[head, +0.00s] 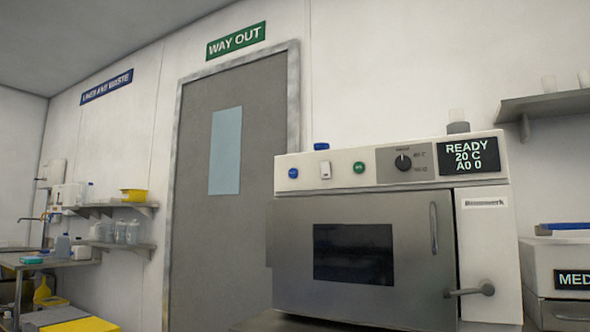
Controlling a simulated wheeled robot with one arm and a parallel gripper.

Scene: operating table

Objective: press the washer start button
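The washer (471,254) is a white and grey box-shaped machine at the right of the head view. Its door (290,253) has a dark window and looks shut or nearly so. On its top panel are a blue button (293,173), a white switch (325,170), a green button (359,167) and a black dial (403,162). The labels by the buttons are too small to read, so I cannot tell for certain which is start. The display (468,156) reads "READY 20 C A0 0". My gripper is not in view.
A second machine (560,262) marked "MED" stands close on the right. A wall shelf (560,104) hangs above it. A grey door (230,230) under a "WAY OUT" sign is behind. Shelves (115,207) and a bench with containers are at the far left.

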